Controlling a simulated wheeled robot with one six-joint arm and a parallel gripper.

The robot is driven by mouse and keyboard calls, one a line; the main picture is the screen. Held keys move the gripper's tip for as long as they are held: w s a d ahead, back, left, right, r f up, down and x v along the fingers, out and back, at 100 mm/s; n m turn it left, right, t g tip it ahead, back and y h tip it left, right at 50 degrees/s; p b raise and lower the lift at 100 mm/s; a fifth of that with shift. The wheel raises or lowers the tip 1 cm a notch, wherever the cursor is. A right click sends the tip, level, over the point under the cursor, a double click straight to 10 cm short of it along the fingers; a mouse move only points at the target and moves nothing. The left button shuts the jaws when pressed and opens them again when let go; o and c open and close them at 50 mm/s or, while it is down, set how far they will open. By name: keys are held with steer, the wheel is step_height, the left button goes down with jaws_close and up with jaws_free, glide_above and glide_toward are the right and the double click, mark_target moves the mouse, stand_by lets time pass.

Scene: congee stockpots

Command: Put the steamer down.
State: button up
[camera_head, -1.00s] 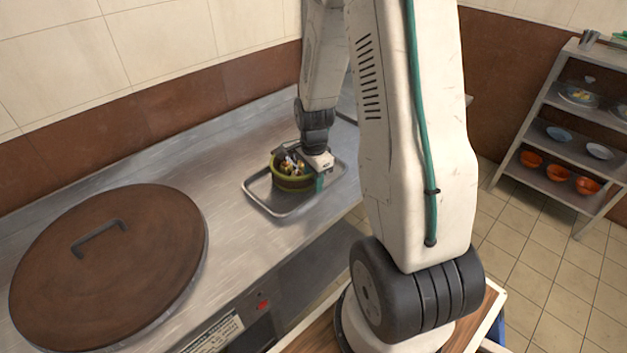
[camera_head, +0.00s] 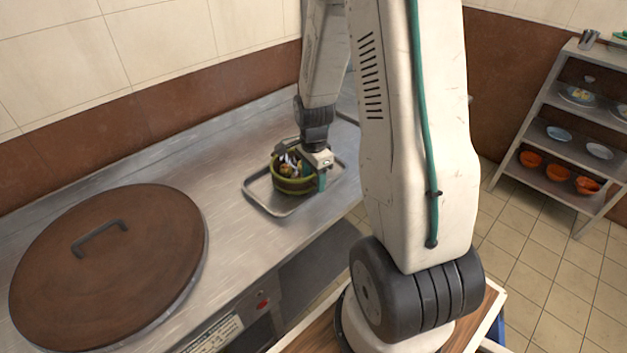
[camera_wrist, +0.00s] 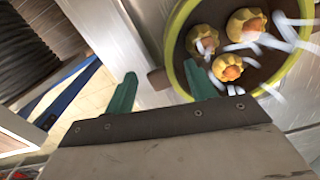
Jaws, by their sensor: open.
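The steamer (camera_head: 296,184) is a round basket with a green rim and brown side, with dumplings and wisps of steam inside. It sits on the metal tray (camera_head: 257,204) on the steel counter. In the wrist view the steamer (camera_wrist: 178,38) is at the top right, with several yellow dumplings in it. My gripper (camera_wrist: 163,88) is open, its two green fingers apart. In the head view, part of my gripper hides the steamer's right side.
A big brown round lid (camera_head: 105,265) with a handle covers a stockpot at the left of the counter (camera_head: 215,150). A metal shelf (camera_head: 556,135) with plates and orange bowls stands at the right. Tiled floor (camera_head: 530,255) lies between.

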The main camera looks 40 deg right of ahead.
step_height(320, 180, up, 10)
steer(key=s+a+r+n, duration=0.6)
steer(key=a+r+n, duration=0.2)
steer(key=a+r, duration=0.3)
steer(key=s+a+r+n, duration=0.3)
steer(key=s+n, duration=0.3)
steer(key=s, duration=0.1)
steer(key=s+a+r+n+t, duration=0.1)
steer(key=s+a+r+n, duration=0.2)
steer(key=s+n, duration=0.2)
steer(key=shift+s+a+r+n, duration=0.35)
steer(key=shift+s+a+n, duration=0.05)
steer(key=shift+s, duration=0.45)
